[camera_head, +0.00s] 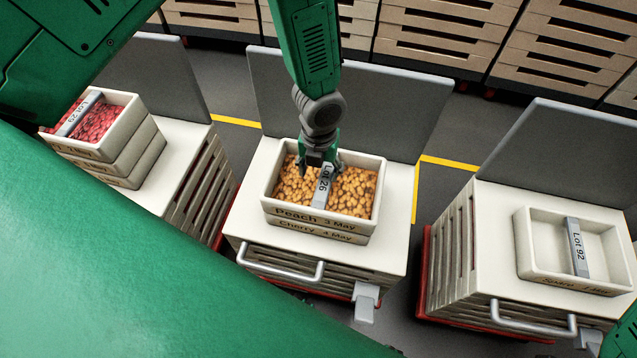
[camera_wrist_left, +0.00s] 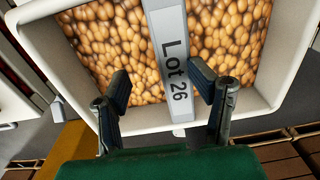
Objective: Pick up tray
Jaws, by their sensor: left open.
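A cream tray (camera_head: 318,218) labelled Peach 3 May, full of orange-brown candies, sits on a second tray (camera_head: 316,231) labelled Cherry 4 May on the middle cart. A grey handle bar (camera_head: 322,188) marked Lot 26 crosses the upper tray. My left gripper (camera_head: 318,163) points down over the far part of this bar. In the left wrist view, its two dark fingers (camera_wrist_left: 162,84) are open, one on each side of the bar (camera_wrist_left: 172,62), with nothing held. Whether they touch the candies is unclear. My right gripper is not visible.
On the left cart, a tray of red candies (camera_head: 139,112) marked Lot 29 tops a stack. On the right cart (camera_head: 470,262) is an empty tray (camera_head: 533,275) marked Lot 92. Grey upright panels (camera_head: 400,110) back the carts. Slatted crates (camera_head: 445,45) line the far side.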

